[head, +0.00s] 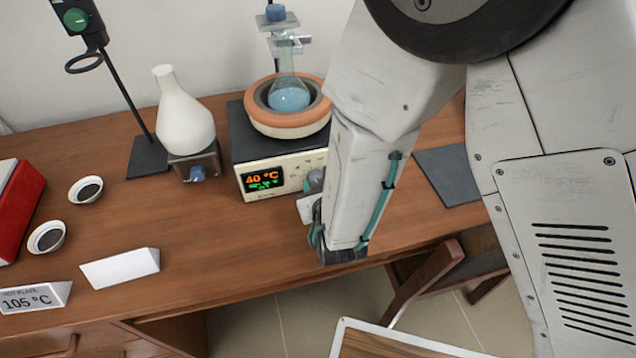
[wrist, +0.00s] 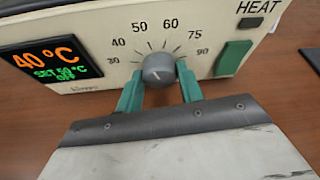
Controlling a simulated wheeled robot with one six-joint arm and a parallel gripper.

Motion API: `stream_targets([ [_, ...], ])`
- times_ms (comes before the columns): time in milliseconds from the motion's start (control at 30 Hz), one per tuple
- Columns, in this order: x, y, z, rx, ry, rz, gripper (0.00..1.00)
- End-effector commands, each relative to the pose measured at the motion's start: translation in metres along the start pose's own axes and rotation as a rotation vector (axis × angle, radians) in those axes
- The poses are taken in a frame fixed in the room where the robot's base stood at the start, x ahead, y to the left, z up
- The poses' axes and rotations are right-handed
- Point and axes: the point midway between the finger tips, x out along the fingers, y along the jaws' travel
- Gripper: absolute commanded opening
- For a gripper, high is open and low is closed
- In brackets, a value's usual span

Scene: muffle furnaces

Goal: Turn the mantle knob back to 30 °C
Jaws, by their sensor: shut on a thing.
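The heating mantle (head: 250,150) stands on the wooden table with an orange-rimmed bowl holding a flask of blue liquid (head: 289,95). Its display (head: 263,180) shows 40 °C in orange; in the wrist view the display (wrist: 45,62) has a smaller green set line, blurred, with OFF below. The grey knob (wrist: 158,69) sits on a dial marked 30, 40, 50, 60, 75 and 90. Its pale mark points upward, a little left. My gripper (wrist: 160,80) is shut on the knob, one teal finger on each side. My forearm hides most of this contact in the head view.
A green switch (wrist: 233,58) under the word HEAT is right of the knob. A white flask (head: 184,115) on a small base stands left of the mantle. A stand (head: 148,155), two small dishes and a 105 °C hot-plate sign (head: 35,298) are further left.

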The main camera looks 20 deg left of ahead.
Motion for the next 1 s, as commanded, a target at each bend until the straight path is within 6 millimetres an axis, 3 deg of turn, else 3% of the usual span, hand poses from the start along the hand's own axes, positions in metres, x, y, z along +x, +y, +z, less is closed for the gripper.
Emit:
stream_targets([
  [1000,0.0010,0.0067,-0.0031,-0.778,0.000,-0.320,0.15],
])
